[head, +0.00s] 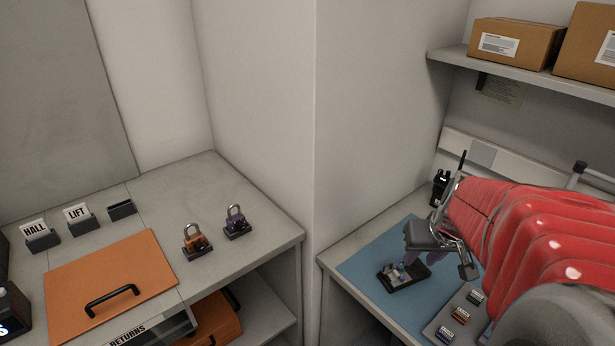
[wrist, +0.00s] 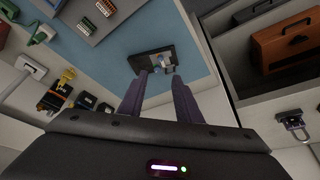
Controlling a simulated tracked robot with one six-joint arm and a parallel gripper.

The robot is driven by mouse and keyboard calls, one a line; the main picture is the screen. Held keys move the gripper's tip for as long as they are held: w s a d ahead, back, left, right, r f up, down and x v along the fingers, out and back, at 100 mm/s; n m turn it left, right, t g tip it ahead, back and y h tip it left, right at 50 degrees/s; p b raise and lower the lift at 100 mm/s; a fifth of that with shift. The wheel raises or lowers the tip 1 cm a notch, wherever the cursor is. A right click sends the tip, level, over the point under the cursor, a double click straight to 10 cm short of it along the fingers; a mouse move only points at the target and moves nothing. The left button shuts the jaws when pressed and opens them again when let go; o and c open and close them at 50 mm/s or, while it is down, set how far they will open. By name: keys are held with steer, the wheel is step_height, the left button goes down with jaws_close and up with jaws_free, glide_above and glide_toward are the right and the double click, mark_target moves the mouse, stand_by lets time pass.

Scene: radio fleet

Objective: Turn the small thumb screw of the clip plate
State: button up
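The clip plate (head: 393,279) is a small dark plate lying on the blue mat on the right bench. A small pale and bluish fitting (head: 401,267) stands on it, likely the thumb screw, too small to make out clearly. In the wrist view the plate (wrist: 145,63) lies just beyond my fingertips, with the fitting (wrist: 167,65) roughly between their lines. My gripper (wrist: 160,78) has two purple fingers, spread apart with nothing between them. In the head view my gripper (head: 412,258) hangs close above the plate; contact cannot be told.
The blue mat (head: 367,265) has bare room left of the plate. A grey tray (head: 437,322) with green, orange and blue blocks lies nearer the front. A black radio (head: 439,187) stands behind. A wall corner divides this bench from the left one with padlocks (head: 196,243) and an orange lid (head: 75,285).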

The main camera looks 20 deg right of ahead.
mark_target(403, 277)
steer(key=shift+x, duration=6.95)
steer(key=shift+w, duration=0.1)
steer(key=shift+c, duration=0.5)
jaws_close()
